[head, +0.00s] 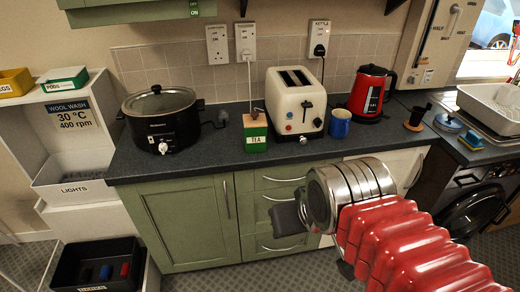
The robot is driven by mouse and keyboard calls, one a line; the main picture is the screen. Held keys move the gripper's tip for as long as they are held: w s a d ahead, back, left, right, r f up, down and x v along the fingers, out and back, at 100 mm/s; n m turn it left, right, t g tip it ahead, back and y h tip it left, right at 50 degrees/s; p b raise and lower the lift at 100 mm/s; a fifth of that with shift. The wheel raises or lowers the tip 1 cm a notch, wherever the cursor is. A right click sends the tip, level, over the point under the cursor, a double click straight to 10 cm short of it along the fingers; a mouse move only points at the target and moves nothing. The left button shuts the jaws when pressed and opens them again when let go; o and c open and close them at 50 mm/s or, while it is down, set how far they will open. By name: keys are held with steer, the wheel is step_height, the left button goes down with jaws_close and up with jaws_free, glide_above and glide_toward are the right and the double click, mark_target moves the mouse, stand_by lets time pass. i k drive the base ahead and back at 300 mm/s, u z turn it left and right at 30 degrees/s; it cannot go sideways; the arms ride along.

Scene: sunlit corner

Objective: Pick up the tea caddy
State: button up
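The tea caddy (255,134) is a small green box with a white "TEA" label and a brown top. It stands upright on the dark worktop (223,160), near its front edge, between the slow cooker and the toaster. My gripper (287,218) is the dark part at the end of my red-sleeved arm. It shows in front of the green drawers, lower in the picture than the caddy and apart from it. Its fingers are small and dark, so I cannot tell whether they are open or shut. I see nothing held in it.
A black slow cooker (160,118) stands left of the caddy. A cream toaster (296,102) stands close on its right, then a blue mug (340,123) and a red kettle (370,93). Cables hang from wall sockets behind. A strip of worktop in front is clear.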

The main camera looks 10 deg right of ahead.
mark_target(255, 139)
steer(key=k, duration=0.75)
steer(key=u, duration=0.9)
steer(key=i, duration=1.5)
steer(key=u, duration=0.05)
